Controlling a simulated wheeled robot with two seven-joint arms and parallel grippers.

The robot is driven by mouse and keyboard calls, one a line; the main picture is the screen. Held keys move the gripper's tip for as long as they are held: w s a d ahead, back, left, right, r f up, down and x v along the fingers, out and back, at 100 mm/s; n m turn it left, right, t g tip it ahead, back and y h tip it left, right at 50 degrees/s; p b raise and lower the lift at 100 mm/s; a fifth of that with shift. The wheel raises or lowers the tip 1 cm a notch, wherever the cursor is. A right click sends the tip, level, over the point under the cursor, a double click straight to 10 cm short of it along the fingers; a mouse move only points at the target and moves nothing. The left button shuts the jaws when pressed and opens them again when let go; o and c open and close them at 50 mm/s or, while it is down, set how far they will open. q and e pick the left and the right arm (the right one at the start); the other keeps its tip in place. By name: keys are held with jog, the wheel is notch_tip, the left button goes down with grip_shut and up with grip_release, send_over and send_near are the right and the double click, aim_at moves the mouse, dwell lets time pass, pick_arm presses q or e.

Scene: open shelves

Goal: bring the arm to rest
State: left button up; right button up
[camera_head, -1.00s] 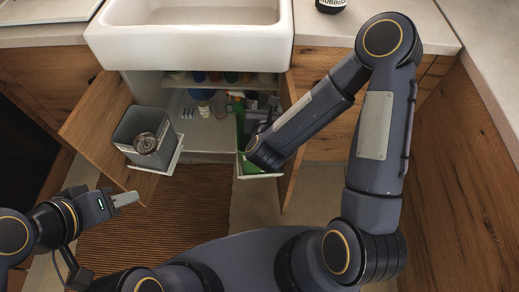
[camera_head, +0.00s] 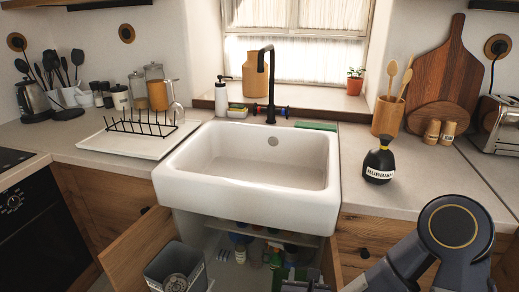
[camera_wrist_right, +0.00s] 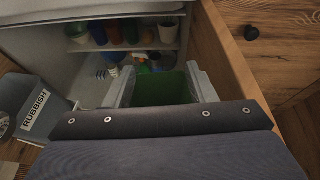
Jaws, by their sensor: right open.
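My right arm (camera_head: 440,250) comes in at the bottom right of the head view, with its elbow over the counter's front edge. My right gripper (camera_wrist_right: 163,82) shows in the wrist view with its two pale fingers spread apart. Nothing is held between them. Behind and between the fingers is a green container (camera_wrist_right: 160,92) by the open right cabinet door; I cannot tell whether the fingers touch it. In the head view the gripper is at the very bottom edge, mostly cut off. My left gripper is out of both current views.
The sink cabinet stands open, with its left door (camera_head: 137,248) and right door (camera_wrist_right: 236,55) swung out. A grey rubbish bin (camera_wrist_right: 38,108) is at the left. Bottles and cups stand inside. A black bottle (camera_head: 379,162) stands on the counter right of the sink (camera_head: 250,190).

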notch_tip(320, 180, up, 15)
jog(key=s+n+g+y+p, duration=0.25)
jog(key=n+y+p, duration=0.3)
jog(key=n, duration=1.35)
jog(key=s+d+r+n+g+p, duration=0.1)
jog(key=s+d+r+n+g, duration=0.1)
jog(key=s+n, duration=0.6)
jog(key=s+d+r+n+g+y+p, duration=0.1)
jog(key=s+d+r+n+g+p, duration=0.1)
jog(key=s+d+n, duration=0.3)
jog(key=s+n+g, duration=0.1)
jog(key=s+n, duration=0.3)
jog(key=s, duration=0.2)
jog(key=shift+s+d+r+n, duration=0.25)
jog(key=shift+d+r+n, duration=0.05)
jog(key=shift+r, duration=0.05)
